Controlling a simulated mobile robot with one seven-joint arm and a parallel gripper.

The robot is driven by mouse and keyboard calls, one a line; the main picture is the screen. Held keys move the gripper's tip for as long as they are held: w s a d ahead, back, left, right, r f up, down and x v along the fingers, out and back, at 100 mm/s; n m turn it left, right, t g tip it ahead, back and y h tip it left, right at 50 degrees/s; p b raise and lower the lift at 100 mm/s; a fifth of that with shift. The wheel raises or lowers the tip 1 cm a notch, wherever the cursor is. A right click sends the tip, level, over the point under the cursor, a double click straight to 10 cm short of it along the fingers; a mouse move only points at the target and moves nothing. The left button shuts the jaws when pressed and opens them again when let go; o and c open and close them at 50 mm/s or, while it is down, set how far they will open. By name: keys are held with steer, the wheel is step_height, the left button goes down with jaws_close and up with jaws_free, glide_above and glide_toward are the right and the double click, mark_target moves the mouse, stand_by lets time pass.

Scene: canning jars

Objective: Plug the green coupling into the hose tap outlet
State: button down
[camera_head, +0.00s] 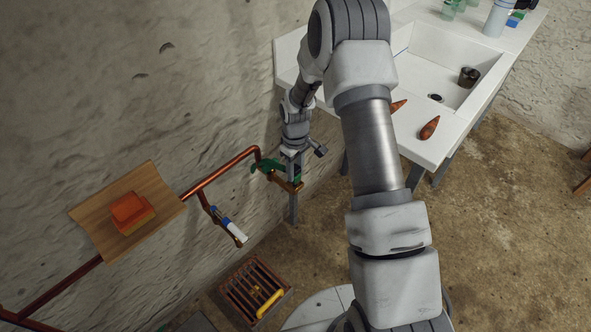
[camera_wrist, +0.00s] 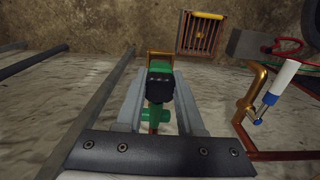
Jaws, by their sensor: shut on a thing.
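My gripper (camera_wrist: 158,85) is shut on the green coupling (camera_wrist: 157,115), which has a dark end piece and sits between the two grey fingers in the wrist view. In the head view my gripper (camera_head: 293,165) is at the end of the copper pipe, with green parts (camera_head: 264,166) showing beside it. A brass fitting (camera_head: 291,185), which looks like the hose tap, is just below the gripper; its brass (camera_wrist: 160,55) also shows just beyond the coupling. I cannot tell whether the coupling is in the outlet; its contact with the brass is hidden.
A copper pipe (camera_head: 220,176) runs along the wall, with a second brass branch carrying a white and blue piece (camera_head: 234,228). A wooden board (camera_head: 87,212) holds an orange sponge (camera_head: 129,208). A floor grate (camera_head: 237,290) lies below. A white sink counter (camera_head: 425,152) stands to the right.

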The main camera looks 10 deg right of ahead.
steer(key=shift+f+b, duration=0.65)
steer(key=shift+f, duration=0.35)
steer(key=c, duration=0.8)
jaws_free()
steer(key=shift+o, duration=0.2)
steer(key=o, duration=0.6)
steer(key=shift+c, duration=0.2)
